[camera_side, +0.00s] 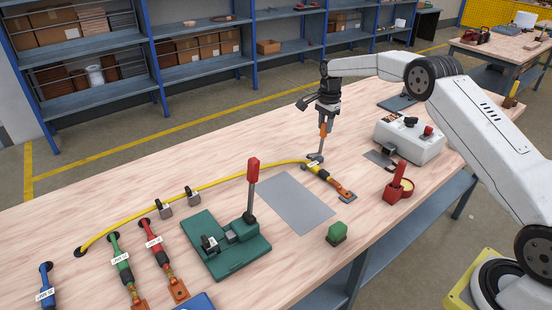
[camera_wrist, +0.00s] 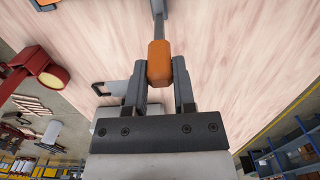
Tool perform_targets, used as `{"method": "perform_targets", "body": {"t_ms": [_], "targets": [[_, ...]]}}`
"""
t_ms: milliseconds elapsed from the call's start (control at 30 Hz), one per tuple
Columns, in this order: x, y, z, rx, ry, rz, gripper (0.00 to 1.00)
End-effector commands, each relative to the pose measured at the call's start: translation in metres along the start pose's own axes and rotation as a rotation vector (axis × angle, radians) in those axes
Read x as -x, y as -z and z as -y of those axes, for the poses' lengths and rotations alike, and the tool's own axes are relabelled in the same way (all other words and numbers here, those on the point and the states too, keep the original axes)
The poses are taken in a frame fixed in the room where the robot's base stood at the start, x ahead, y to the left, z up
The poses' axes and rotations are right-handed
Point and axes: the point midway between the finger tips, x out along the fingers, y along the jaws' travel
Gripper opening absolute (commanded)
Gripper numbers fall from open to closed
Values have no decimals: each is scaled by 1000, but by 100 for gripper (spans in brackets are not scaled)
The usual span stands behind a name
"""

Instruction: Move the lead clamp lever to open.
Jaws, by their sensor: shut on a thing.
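The lead clamp lever has an orange handle (camera_side: 323,131) on a grey metal rod and stands nearly upright in the side view. Its foot is at a small grey clamp (camera_side: 316,157) on the wooden bench, by the yellow lead (camera_side: 285,164). My gripper (camera_side: 326,119) points down from above with its jaws shut on the orange handle. In the wrist view the orange handle (camera_wrist: 159,62) sits between the two dark fingers of my gripper (camera_wrist: 159,78), its rod running away beyond it. The clamp's jaw is too small to make out.
A green press (camera_side: 237,258) with a red lever and a grey plate (camera_side: 290,203) lie left of the clamp. A red holder (camera_side: 392,194), a grey control box (camera_side: 414,145) and a green block (camera_side: 337,234) stand to the right and front. Bench behind the clamp is clear.

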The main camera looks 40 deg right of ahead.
Motion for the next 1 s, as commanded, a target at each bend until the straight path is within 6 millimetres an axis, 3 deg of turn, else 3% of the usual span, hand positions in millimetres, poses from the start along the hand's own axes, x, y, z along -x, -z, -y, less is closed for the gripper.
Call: {"method": "perform_targets", "body": {"t_ms": [367,1000], "targets": [[1,2,0,0,2,-1,0],[-6,31,0,-1,3,-4,0]]}}
